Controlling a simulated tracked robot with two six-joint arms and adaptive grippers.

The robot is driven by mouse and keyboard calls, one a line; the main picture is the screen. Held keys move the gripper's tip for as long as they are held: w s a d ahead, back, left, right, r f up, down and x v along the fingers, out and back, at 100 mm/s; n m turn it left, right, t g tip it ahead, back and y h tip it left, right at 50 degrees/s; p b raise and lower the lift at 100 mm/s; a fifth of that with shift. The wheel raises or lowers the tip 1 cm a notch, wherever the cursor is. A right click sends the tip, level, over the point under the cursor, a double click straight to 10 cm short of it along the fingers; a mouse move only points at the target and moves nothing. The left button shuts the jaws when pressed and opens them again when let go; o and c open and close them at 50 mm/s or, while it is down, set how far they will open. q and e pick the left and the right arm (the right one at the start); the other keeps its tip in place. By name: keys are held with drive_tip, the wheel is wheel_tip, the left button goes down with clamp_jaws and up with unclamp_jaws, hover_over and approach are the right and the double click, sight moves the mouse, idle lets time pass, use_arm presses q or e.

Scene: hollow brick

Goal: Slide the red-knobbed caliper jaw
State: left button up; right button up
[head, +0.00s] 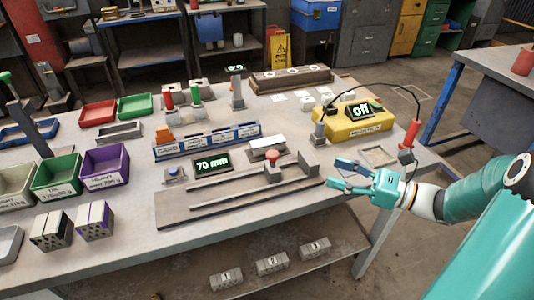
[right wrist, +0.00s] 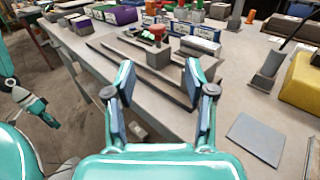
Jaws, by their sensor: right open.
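The caliper is a dark flat board (head: 225,199) with long rails on the table's front half. Its red knob (head: 272,156) stands on a grey sliding jaw block (head: 272,173); the knob also shows in the right wrist view (right wrist: 157,31). A second grey upright block (head: 308,161) stands at the right end. The display (head: 212,163) behind the rails reads 70 mm. My right gripper (head: 334,172) is open and empty, right of the caliper and apart from it. My left gripper (right wrist: 32,106) shows small in the right wrist view; its jaws are unclear.
A yellow box (head: 352,124) reading "off" has a cable to a red-handled probe (head: 410,133). A shallow tray (head: 379,155) lies beyond my right gripper. Labelled bins (head: 104,166) and hollow bricks (head: 94,221) stand at left. A blue rack (head: 207,139) stands behind the caliper.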

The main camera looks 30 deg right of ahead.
sight(278, 156)
drive_tip(key=x, duration=1.1)
drive_tip(key=p+x, duration=0.1)
drive_tip(key=x, duration=0.4)
drive_tip(key=shift+a, duration=0.4)
clamp_jaws()
